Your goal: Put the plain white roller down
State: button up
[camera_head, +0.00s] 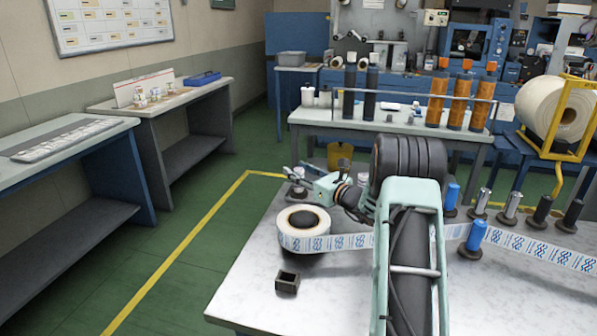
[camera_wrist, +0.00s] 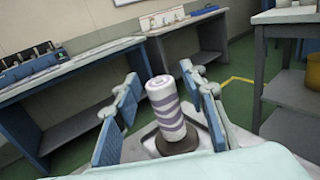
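In the wrist view a roller (camera_wrist: 166,108) stands upright on a round dark base (camera_wrist: 183,142) near the corner of the pale table. It looks white with grey-violet bands, not plain white. My gripper (camera_wrist: 160,112) has its blue-padded fingers spread on both sides of it, with gaps showing between pads and roller. My gripper holds nothing that I can see. In the head view my gripper (camera_head: 300,180) is at the far left corner of the marble-topped table (camera_head: 250,283), where the roller is mostly hidden by my fingers.
A roll of printed label web (camera_head: 303,218) lies close in front of my gripper, its strip running right past blue rollers (camera_head: 473,238). A small dark box (camera_head: 287,282) sits nearby. Dark and metal posts (camera_head: 511,208) line the right. Green floor lies open left of the table.

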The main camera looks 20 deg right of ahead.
jog(key=p+v, duration=0.1)
jog(key=v, duration=1.1)
